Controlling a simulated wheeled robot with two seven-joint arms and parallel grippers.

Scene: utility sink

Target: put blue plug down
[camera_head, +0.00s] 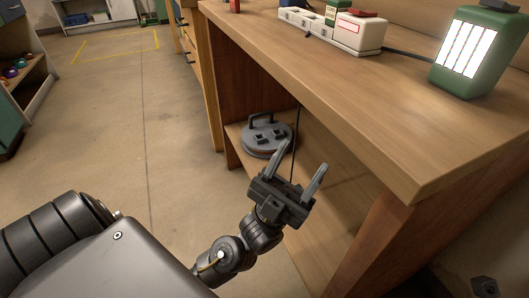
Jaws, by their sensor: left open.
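My left gripper (301,158) is open, its two fingers pointing up and spread apart with nothing between them. It is in front of the open shelf space under the wooden bench, below the bench top. I cannot make out a blue plug for certain; a small dark blue piece (293,3) shows at the top edge, by the white power strip (305,22) on the bench. I see no right gripper that I can make out.
A grey round device (265,136) with a handle sits on the lower shelf behind my left gripper. A thin dark cord (297,125) hangs close to the fingers. A green lamp-like box (478,52) stands on the bench top (400,110). The floor at left is clear.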

